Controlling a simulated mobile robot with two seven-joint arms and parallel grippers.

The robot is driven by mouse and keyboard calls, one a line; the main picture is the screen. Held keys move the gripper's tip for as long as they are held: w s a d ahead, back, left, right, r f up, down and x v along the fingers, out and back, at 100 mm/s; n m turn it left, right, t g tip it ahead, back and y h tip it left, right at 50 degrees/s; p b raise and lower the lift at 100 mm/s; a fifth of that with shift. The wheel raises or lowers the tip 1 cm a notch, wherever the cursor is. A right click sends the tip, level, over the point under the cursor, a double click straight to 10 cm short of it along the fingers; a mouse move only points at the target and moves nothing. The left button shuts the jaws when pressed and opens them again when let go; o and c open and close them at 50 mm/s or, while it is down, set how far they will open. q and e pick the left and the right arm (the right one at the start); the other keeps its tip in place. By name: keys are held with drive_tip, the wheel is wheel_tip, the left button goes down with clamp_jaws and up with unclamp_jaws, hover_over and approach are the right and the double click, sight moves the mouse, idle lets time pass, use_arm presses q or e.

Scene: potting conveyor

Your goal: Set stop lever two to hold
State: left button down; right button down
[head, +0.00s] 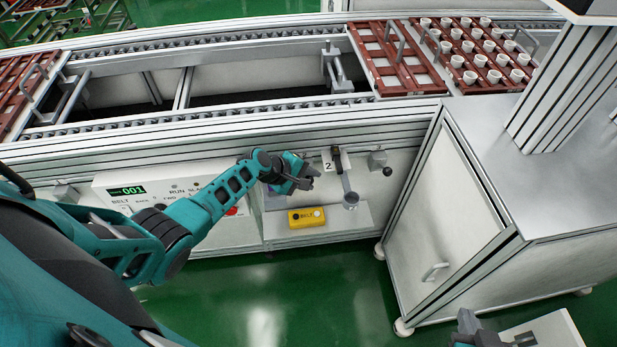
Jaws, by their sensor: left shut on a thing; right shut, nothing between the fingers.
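A white plate marked 2 (327,166) is on the conveyor's front side. My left gripper (312,176) is just left of the plate and lever, in front of the conveyor's side. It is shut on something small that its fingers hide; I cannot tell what. My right gripper (492,335) is at the bottom edge, partly cut off, shut and empty, well away from the lever.
A yellow belt button box (307,217) sits on a shelf below my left gripper. A control panel with a 001 display (127,190) is to the left. A metal cabinet (440,205) stands on the right. Trays with white pots (451,83) are on the conveyor. Green floor is open in front.

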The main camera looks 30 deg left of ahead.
idle(0.4)
use_arm(q)
drive_tip(key=c, duration=0.9)
unclamp_jaws()
drive_tip(key=p+v, duration=0.2)
drive_tip(key=v, duration=1.1)
drive_tip(key=shift+p, duration=0.3)
